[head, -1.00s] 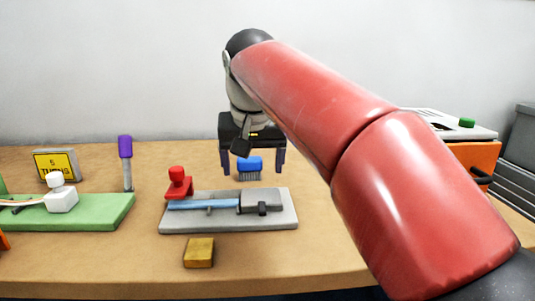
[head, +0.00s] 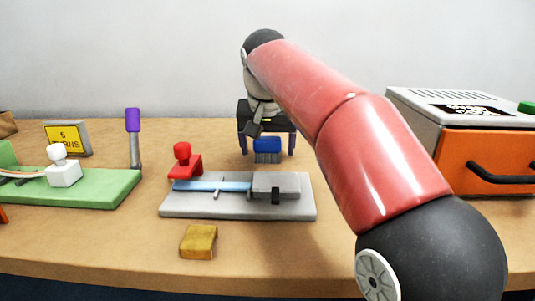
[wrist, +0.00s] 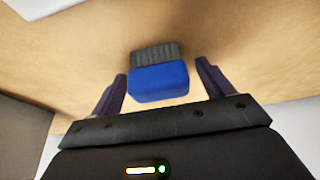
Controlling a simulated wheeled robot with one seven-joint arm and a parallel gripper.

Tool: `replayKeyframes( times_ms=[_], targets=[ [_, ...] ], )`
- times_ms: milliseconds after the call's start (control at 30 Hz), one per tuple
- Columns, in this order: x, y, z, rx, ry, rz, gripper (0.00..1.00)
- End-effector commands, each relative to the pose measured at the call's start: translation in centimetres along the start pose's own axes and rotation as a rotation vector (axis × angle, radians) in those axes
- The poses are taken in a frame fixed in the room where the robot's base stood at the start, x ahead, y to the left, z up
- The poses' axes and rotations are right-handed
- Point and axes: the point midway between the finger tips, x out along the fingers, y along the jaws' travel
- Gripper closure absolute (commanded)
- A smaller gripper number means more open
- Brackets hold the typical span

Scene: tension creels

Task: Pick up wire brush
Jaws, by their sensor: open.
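The wire brush has a blue body and grey bristles. In the head view the wire brush (head: 267,146) stands on the table behind the grey fixture plate, bristles down. In the wrist view the wire brush (wrist: 158,82) lies between the two fingers, with a gap on each side. My gripper (head: 266,150) is open, its fingers pointing down on either side of the brush. In the wrist view my gripper (wrist: 158,88) shows dark fingers left and right of the blue body. I cannot tell the exact height of the fingertips.
A grey plate (head: 185,209) with a red knob (head: 183,158) and blue bar lies in front of the brush. A yellow block (head: 198,241) is nearer the edge. A purple-handled tool (head: 133,135) and green plate (head: 105,191) are left. An orange-fronted box (head: 487,158) is right.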

Motion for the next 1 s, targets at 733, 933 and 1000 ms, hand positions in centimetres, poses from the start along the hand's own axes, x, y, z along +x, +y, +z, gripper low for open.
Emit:
replayKeyframes(
  times_ms=[733, 933, 1000],
  targets=[
    [0.1, 0.0, 0.0, 0.000, 0.001, -0.001, 0.71],
    [-0.6, 0.0, -0.3, 0.001, 0.003, -0.001, 0.71],
    [-1.3, 0.0, -0.6, 0.001, 0.002, -0.001, 0.71]
  ],
)
